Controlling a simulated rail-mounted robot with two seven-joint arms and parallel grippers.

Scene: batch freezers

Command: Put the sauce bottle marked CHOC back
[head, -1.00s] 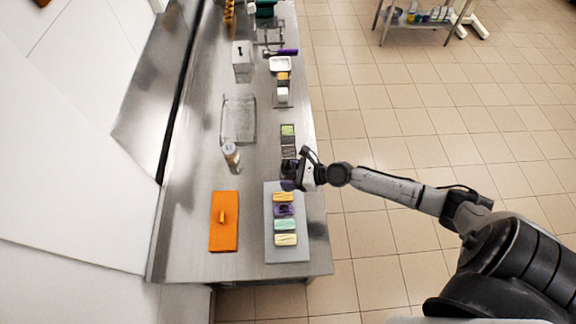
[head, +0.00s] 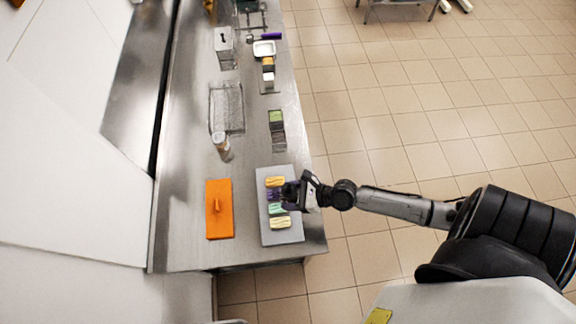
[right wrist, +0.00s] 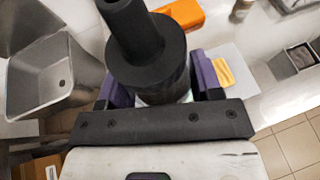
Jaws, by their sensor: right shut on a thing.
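My right gripper (head: 291,193) is shut on a dark bottle-like thing with a narrow black spout, held over the grey slab. In the right wrist view, this dark sauce bottle (right wrist: 147,60) stands between the purple-padded fingers of my right gripper (right wrist: 152,88). No marking is readable on it, so I cannot confirm CHOC. A narrow dark rack (head: 278,135) with a green end stands on the counter beyond the slab. My left gripper is not in view.
The grey slab (head: 263,236) bears several coloured bars, partly hidden by my gripper. An orange board (head: 219,222) lies left of it. A pale upright container (head: 221,143) and a clear tray (head: 227,88) stand farther back. Tiled floor is free at right.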

